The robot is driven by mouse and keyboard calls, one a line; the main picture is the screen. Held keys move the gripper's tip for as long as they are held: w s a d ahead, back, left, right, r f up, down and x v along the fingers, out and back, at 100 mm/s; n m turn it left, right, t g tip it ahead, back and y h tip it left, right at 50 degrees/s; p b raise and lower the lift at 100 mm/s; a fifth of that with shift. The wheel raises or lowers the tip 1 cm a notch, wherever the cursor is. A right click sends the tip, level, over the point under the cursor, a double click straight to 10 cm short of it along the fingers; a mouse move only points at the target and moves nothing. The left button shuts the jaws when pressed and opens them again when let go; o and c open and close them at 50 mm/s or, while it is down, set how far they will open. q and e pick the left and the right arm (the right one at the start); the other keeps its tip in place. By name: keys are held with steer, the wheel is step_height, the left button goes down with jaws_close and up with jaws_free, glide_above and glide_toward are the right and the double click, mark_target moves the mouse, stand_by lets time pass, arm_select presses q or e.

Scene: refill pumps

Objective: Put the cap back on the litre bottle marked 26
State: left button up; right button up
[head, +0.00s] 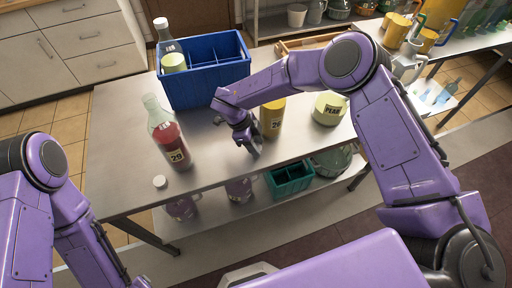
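A clear bottle with red liquid (168,138) stands upright on the left of the metal table, its neck apparently uncapped. Its label's number is small and looks like 29 or 26. A yellow container (273,108) stands behind my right gripper, partly hidden by it; its label seems to read 26. A small white cap (160,182) lies near the table's front edge, in front of the red bottle. My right gripper (250,145) points down over the middle of the table, right of the red bottle; its finger opening is unclear. My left arm is at lower left, its gripper out of view.
A pale container labelled PEAR (330,107) stands at right. A green crate (290,178) and purple containers are on the lower shelf. The table's front middle is clear.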

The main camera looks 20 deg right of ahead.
steer(key=shift+c, duration=0.2)
steer(key=shift+r, duration=0.35)
step_height(320, 180, up, 2)
steer(key=shift+r+b, duration=0.1)
steer(key=shift+b, duration=0.25)
steer(key=s+a+r+b, duration=0.4)
steer(key=s+a+r, duration=0.6)
steer(key=shift+b, duration=0.3)
steer(key=shift+w, duration=0.1)
